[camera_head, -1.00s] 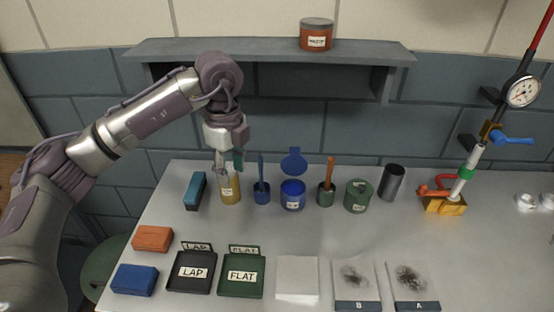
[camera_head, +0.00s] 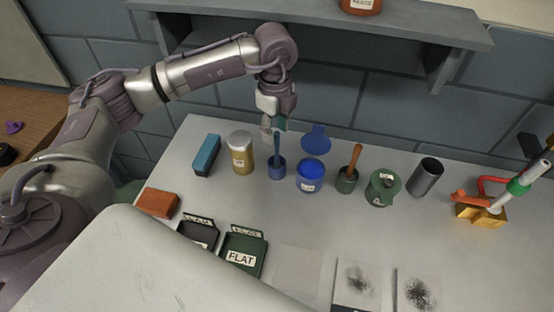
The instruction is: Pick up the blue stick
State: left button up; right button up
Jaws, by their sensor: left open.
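My left gripper (camera_head: 274,132) points down right at the top of the stick and is open. Its fingers overlap the stick's upper end in the picture; I cannot tell whether they touch it. The stick's lower end is hidden in the cup. My right gripper is not in view.
A yellow can (camera_head: 242,158) stands left of the cup, and an open blue jar (camera_head: 310,178) stands right of it. Further right are a brown stick (camera_head: 355,157) in a green cup, a green pot (camera_head: 381,190) and a dark cylinder (camera_head: 426,178). A shelf (camera_head: 330,35) hangs above.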

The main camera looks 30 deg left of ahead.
aim_at(277, 154)
pick_arm(q)
jog(key=shift+w+f, duration=0.1)
jog(key=shift+f, duration=0.5)
notch_tip(277, 154, down, 5)
jog(key=p, duration=0.2)
jog(key=shift+w+d+p, duration=0.15)
jog(key=shift+p, duration=0.25)
jog(key=shift+r, duration=0.1)
grip_shut()
